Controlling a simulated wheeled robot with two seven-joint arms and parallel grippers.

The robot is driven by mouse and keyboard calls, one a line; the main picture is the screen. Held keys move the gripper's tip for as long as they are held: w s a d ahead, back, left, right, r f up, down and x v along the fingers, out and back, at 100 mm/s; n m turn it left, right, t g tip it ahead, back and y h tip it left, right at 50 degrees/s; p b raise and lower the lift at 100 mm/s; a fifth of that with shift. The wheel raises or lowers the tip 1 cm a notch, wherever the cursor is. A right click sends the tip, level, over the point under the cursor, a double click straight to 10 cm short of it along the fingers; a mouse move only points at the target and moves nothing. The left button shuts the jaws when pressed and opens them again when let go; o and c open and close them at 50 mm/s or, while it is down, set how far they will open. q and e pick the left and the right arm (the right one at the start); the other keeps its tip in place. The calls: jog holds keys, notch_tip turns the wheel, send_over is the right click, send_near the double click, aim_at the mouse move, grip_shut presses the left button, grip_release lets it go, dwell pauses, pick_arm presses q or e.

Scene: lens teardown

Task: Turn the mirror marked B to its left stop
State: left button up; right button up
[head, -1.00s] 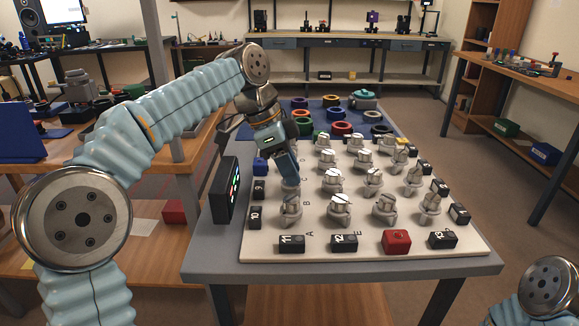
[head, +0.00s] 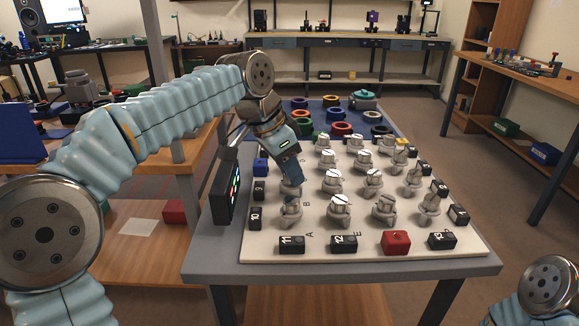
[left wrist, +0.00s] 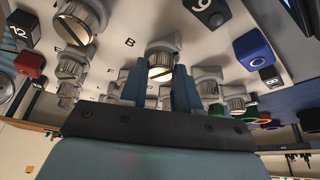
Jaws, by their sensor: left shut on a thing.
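The mirror marked B (left wrist: 161,62) is a grey round mount with a slotted, brass-tinted face; the letter B is printed beside it on the white board. In the left wrist view it sits between the two blue fingers of my left gripper (left wrist: 159,88), which is shut on it. In the head view the left gripper (head: 291,182) reaches down from the upper left and largely hides mirror B (head: 290,190). My right gripper is out of view; only part of the right arm shows at the bottom right.
Several similar mounts stand close by in rows on the white board (head: 350,247), with the nearest one (head: 291,212) just in front. Numbered black blocks, a red block (head: 396,242) and a blue block (head: 260,166) line the edges. A dark panel with lights (head: 226,192) stands at the left.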

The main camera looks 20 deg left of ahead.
pick_arm(q)
jog(key=n+y, duration=0.1)
jog(key=n, duration=0.2)
jog(key=n+t+y+p, duration=0.1)
jog(key=n, duration=0.2)
jog(key=shift+d+r, duration=0.1)
jog(key=n+y, duration=0.1)
jog(key=n, duration=0.2)
jog(key=n+y+p, duration=0.1)
jog(key=n, duration=0.2)
jog(key=shift+n+y, duration=0.3)
dwell(0.3)
jog(key=o, duration=1.1)
jog(key=shift+c, duration=0.2)
jog(key=v, duration=1.3)
jog(key=shift+s+r+p, duration=0.2)
jog(key=shift+r+p, duration=0.05)
jog(key=shift+p, duration=0.15)
jog(key=shift+d, duration=0.15)
